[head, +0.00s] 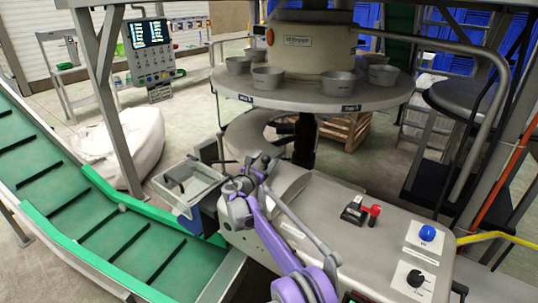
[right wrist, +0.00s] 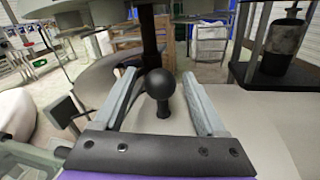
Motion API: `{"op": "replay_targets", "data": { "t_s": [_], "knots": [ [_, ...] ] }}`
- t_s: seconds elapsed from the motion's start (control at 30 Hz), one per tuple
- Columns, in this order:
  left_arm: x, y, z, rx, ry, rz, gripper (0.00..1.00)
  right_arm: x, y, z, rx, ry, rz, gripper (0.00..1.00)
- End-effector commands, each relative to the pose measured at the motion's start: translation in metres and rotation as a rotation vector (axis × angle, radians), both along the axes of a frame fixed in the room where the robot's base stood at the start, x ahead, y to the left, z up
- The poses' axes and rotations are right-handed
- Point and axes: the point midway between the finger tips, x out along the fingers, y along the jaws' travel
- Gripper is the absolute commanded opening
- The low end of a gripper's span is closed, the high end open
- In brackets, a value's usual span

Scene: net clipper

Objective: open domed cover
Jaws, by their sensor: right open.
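The domed cover (head: 290,181) is a rounded beige-grey housing on the machine in the middle of the head view, partly hidden by my right arm. In the right wrist view its pale curved surface (right wrist: 255,115) spreads below and beside the fingers. A black ball knob (right wrist: 160,84) on a short stem rises from it. My right gripper (head: 262,160) is over the cover; in the wrist view its open fingers (right wrist: 159,74) stand on either side of the knob, with visible gaps. The exact contact is hidden in the head view. My left gripper is not in view.
A round grey table (head: 310,98) with several metal cups stands behind the cover. A clear-sided tray (head: 188,185) is left of the gripper. A green conveyor (head: 75,195) runs at left. A control top with red lever (head: 372,212) and blue button (head: 428,233) lies at right.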

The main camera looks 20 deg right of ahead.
Motion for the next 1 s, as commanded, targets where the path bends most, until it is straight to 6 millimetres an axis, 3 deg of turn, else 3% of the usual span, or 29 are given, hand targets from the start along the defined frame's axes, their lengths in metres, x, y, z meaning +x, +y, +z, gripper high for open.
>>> {"op": "replay_targets", "data": {
  "t_s": [0.2, 0.6, 1.0],
  "knots": [
    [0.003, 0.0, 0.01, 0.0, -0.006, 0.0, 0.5, 0.019, -0.016, 0.001, 0.001, -0.001, 0.0, 0.73],
    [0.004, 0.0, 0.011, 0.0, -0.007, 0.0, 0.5, 0.022, -0.019, 0.0, 0.001, 0.0, 0.0, 0.72],
    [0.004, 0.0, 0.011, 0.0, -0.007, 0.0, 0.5, 0.022, -0.019, 0.0, 0.001, 0.0, 0.0, 0.0]
  ]
}}
